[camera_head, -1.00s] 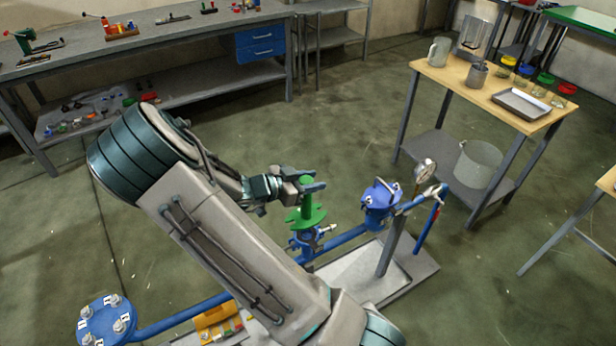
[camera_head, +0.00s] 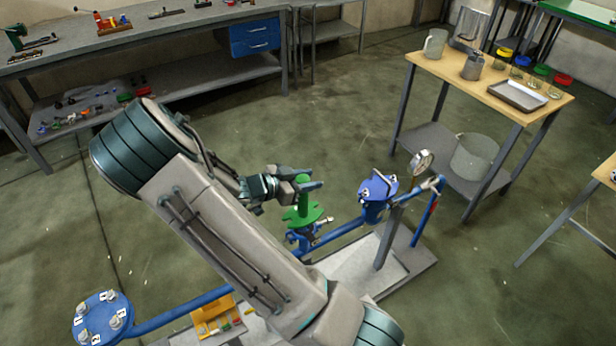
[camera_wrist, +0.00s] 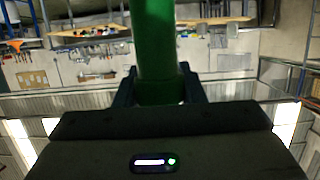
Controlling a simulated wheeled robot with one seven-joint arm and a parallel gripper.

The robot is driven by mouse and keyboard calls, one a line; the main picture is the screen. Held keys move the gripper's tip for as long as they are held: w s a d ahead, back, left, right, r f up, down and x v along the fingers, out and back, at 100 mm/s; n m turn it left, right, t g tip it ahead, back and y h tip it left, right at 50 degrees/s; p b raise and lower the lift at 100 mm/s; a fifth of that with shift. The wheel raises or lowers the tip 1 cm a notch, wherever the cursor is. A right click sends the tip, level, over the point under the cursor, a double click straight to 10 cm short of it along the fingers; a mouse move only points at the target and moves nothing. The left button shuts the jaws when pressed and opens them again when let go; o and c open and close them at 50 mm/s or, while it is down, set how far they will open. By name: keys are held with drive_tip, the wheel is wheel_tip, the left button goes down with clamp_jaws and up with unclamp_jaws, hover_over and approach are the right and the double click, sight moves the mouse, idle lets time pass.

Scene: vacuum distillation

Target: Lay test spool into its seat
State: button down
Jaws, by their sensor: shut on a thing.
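The test spool (camera_head: 302,213) is green, with a round upright body and a wide notched flange low down. My gripper (camera_head: 309,186) is shut on its upper body and holds it upright. In the wrist view, the green spool (camera_wrist: 156,45) stands between the two dark fingers of my gripper (camera_wrist: 158,90). Just below the flange is a blue pipe fitting (camera_head: 304,238) on the blue pipe rig. The spool's lower end is hidden by its flange, so I cannot tell whether it touches the fitting.
The blue pipe rig carries a blue flanged valve body (camera_head: 376,196) and a pressure gauge (camera_head: 421,163) on the right. A blue round flange with bolts (camera_head: 103,318) is at the lower left. A yellow tray (camera_head: 213,316) sits near my arm. A wooden-topped table (camera_head: 440,72) stands behind right.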

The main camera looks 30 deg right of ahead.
wheel_tip(320, 180, down, 3)
drive_tip(key=shift+f+b, duration=0.15)
drive_tip(key=shift+b, duration=0.7)
drive_tip(key=shift+p, duration=0.55)
idle(1.2)
drive_tip(key=shift+f+b, duration=0.5)
drive_tip(key=shift+f, duration=0.35)
idle(0.4)
drive_tip(key=c, duration=0.8)
unclamp_jaws()
drive_tip(key=shift+c, duration=0.2)
drive_tip(key=shift+a, duration=0.1)
drive_tip(key=b+v, duration=0.1)
drive_tip(key=v, duration=1.2)
drive_tip(key=shift+a+r+b, duration=0.2)
drive_tip(key=shift+a+b, duration=0.1)
drive_tip(key=shift+b, duration=0.05)
